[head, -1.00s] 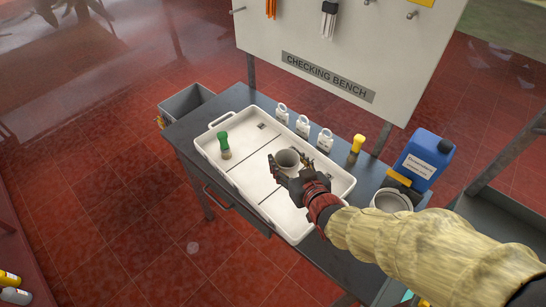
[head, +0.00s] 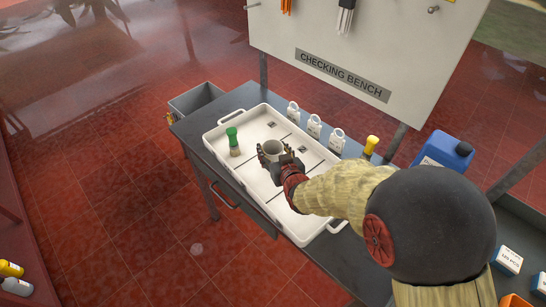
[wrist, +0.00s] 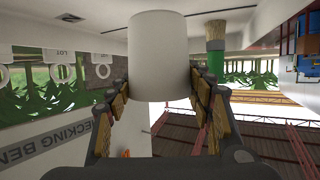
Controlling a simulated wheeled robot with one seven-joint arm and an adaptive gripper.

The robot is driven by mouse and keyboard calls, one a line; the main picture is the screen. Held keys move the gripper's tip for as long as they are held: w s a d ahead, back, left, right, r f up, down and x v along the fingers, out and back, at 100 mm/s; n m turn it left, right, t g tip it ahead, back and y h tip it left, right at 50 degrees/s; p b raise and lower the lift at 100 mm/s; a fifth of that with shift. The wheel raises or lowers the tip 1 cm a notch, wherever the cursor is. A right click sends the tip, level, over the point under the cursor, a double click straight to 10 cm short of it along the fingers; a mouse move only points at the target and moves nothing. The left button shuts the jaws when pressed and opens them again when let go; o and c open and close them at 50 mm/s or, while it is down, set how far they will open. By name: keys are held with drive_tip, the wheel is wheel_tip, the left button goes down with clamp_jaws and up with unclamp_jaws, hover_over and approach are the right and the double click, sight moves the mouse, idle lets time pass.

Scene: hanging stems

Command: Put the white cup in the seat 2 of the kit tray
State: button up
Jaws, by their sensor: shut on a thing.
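The white cup (head: 272,148) is upright in my gripper (head: 279,160), open end up. The wrist view shows the cup (wrist: 158,50) large between the two fingers (wrist: 158,92), which are closed on its sides. The white kit tray (head: 226,178) lies on the bench, split by thin dark lines into compartments. The cup is over the tray's middle part, right of a green-topped brush (head: 232,140) in the left compartment. I cannot tell whether the cup's base touches the tray floor. The seat numbers are too small to read, and my gripper and arm hide part of the tray.
Several white tags with rings (head: 314,126) stand along the tray's back edge. The checking bench board (head: 345,75) rises behind. A grey bin (head: 196,99) is left of the bench.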

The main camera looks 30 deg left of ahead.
sight(270, 151)
drive_tip(key=shift+f, duration=1.5)
drive_tip(key=shift+b, duration=0.35)
drive_tip(key=shift+f, duration=0.2)
drive_tip(key=o, duration=1)
drive_tip(key=shift+o, duration=0.3)
drive_tip(key=shift+r, duration=0.1)
drive_tip(key=shift+r, duration=0.2)
drive_tip(key=p+v, duration=0.2)
drive_tip(key=v, duration=1)
